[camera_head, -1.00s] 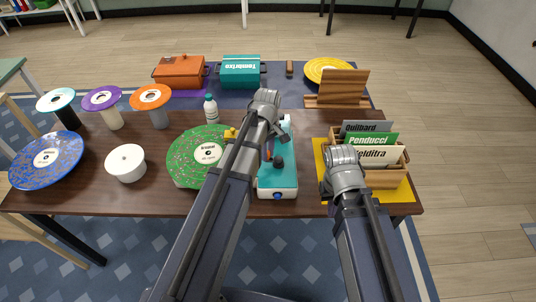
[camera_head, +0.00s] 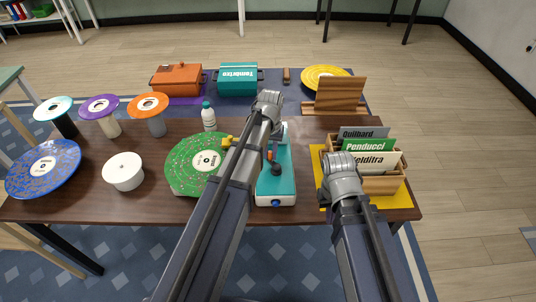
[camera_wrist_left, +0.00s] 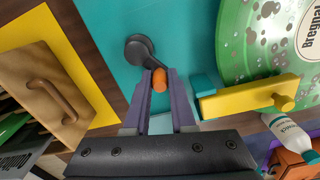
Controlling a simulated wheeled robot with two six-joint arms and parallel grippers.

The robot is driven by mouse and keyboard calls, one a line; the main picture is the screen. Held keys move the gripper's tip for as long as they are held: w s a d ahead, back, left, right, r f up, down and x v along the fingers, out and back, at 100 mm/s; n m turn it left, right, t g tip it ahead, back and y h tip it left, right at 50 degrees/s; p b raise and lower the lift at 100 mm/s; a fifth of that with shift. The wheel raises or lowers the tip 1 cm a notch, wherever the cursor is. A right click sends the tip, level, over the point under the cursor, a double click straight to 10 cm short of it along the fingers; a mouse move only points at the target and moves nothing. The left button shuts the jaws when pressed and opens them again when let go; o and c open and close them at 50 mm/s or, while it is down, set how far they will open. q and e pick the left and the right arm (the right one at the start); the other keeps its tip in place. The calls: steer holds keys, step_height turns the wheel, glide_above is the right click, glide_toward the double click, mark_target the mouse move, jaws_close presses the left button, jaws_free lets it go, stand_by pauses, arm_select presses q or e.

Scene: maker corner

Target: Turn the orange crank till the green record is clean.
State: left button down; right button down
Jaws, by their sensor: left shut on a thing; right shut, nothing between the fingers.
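The green record (camera_head: 190,152) lies flat at the left side of the teal cleaning machine (camera_head: 274,187). Its white label reads upside-down or tilted, and scattered specks show on it; in the left wrist view the record (camera_wrist_left: 262,42) carries grey-brown spots. My left gripper (camera_wrist_left: 160,84) is shut on the upright orange crank handle (camera_wrist_left: 160,76), beside the crank's dark hub and arm (camera_wrist_left: 138,46). In the head view my left arm hides much of the crank and the record's right edge. My right gripper (camera_head: 342,188) is over the record box, its fingers mostly hidden by its wrist.
A yellow arm (camera_wrist_left: 245,98) reaches over the record's edge. A wooden box of sleeves (camera_head: 382,184) sits on a yellow mat at right. A blue record (camera_head: 30,178) is far left.

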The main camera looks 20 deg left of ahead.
arm_select(q)
steer(key=m, duration=0.2)
steer(key=w+d+m, duration=0.1)
steer(key=shift+m, duration=0.4)
steer(key=m, duration=0.1)
steer(key=d+m, duration=0.1)
steer(key=shift+w+m, duration=0.1)
steer(key=shift+m, duration=0.2)
steer(key=shift+d+m, duration=0.3)
steer(key=shift+m, duration=0.65)
steer(key=shift+d+m, duration=0.25)
steer(key=shift+m, duration=0.75)
steer(key=shift+d+m, duration=0.3)
steer(key=shift+m, duration=0.65)
steer(key=c, duration=0.7)
jaws_free()
steer(key=shift+c, duration=0.2)
steer(key=shift+r, duration=0.1)
